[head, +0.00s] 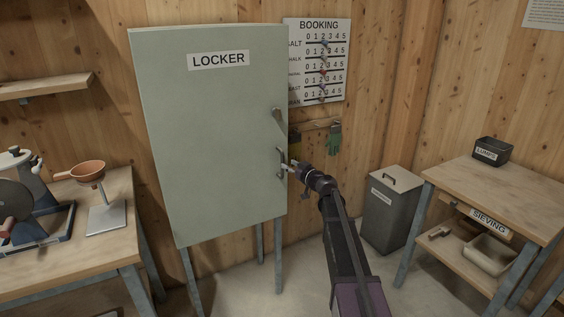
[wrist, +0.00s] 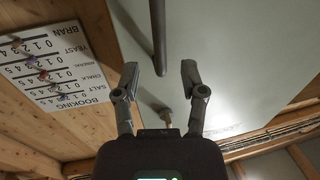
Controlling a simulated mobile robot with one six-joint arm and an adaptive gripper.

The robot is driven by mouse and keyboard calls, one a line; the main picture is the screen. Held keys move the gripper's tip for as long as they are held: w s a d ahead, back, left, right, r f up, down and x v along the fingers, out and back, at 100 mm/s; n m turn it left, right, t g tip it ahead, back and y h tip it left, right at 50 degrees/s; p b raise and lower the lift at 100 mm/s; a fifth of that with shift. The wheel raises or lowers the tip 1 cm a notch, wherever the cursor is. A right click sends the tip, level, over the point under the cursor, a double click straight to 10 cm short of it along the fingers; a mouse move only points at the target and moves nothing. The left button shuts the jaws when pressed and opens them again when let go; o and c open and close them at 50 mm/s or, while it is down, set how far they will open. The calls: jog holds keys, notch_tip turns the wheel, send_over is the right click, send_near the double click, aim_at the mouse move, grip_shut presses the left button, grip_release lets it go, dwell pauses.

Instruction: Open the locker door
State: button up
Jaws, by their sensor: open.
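The grey-green locker (head: 215,130) stands on legs with its door facing me. The door looks shut in the head view. A dark upright bar handle (head: 281,162) is near the door's right edge, with a small turn latch (head: 277,115) above it. My gripper (head: 289,167) is at the handle, coming from the right. In the wrist view, which is upside down, my gripper (wrist: 160,75) is open and one end of the bar handle (wrist: 158,38) shows between its fingertips. The latch (wrist: 167,116) shows beyond, between the fingers. I cannot tell whether the fingers touch the bar.
The booking board (head: 318,62) and a green glove (head: 334,139) hang on the wall right of the locker. A grey lidded bin (head: 388,215) and the sieving table (head: 510,195) stand to the right. A workbench (head: 105,235) is at the left. Floor before the locker looks clear.

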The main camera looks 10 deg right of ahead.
aim_at(282, 175)
jog(key=shift+x, duration=2.5)
grip_shut()
